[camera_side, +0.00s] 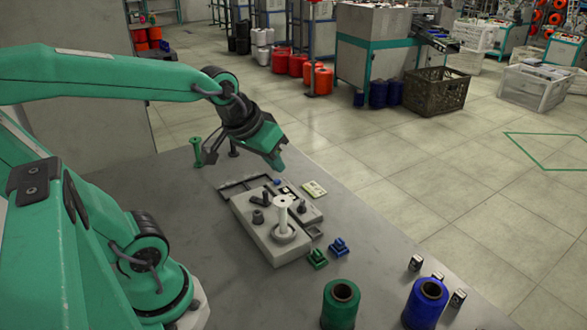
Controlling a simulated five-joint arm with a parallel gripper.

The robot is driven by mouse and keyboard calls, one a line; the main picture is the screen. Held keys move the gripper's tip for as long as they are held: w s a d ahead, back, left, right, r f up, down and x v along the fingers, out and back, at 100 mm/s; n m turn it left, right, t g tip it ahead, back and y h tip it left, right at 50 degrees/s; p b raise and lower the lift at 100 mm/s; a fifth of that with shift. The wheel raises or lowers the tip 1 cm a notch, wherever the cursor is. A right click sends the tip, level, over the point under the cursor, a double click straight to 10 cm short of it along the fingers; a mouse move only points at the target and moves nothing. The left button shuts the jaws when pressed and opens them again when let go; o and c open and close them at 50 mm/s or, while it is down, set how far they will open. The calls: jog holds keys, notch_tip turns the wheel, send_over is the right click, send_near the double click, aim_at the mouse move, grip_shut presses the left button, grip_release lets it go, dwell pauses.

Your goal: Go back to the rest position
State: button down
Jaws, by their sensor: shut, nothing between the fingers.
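My gripper (279,163) is shut and empty. It hangs in the air above the far end of the bobbin winder and points down to the right. The grey winder (262,236) stands on the table, with a white bobbin (283,212) upright near its front end and a dark knob beside it. A green empty spool (196,152) stands upright at the table's far left. A green thread spool (341,304) and a blue thread spool (425,303) stand at the near edge of the view.
Small green (317,259) and blue (338,247) clips lie right of the winder. Small metal-and-black pieces (415,263) stand near the table's right edge. A pale card (314,189) lies behind the winder. The grey table (190,218) is bare left of the winder.

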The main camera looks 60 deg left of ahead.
jog(key=s+d+m, duration=0.3)
jog(key=s, duration=0.2)
jog(key=shift+s+r+h, duration=0.3)
jog(key=shift+r+h, duration=0.05)
jog(key=shift+h, duration=0.05)
jog(key=c, duration=1.3)
grip_release()
jog(key=shift+w+d+g, duration=0.1)
jog(key=shift+d+g, duration=0.05)
jog(key=shift+g, duration=0.15)
jog(key=o, duration=0.7)
jog(key=shift+w, duration=0.45)
jog(key=o, duration=0.6)
jog(key=w, duration=0.1)
jog(key=w+g, duration=0.1)
jog(key=w+d+g, duration=0.1)
jog(key=shift+w+f, duration=0.35)
jog(key=shift+w, duration=0.05)
jog(key=w+d+f+g, duration=0.2)
jog(key=w+f+g, duration=0.1)
jog(key=w+f, duration=0.2)
jog(key=shift+w+d, duration=0.25)
jog(key=shift+w, duration=1.1)
jog(key=shift+f, duration=0.2)
jog(key=shift+f, duration=4.9)
jog(key=shift+r, duration=0.15)
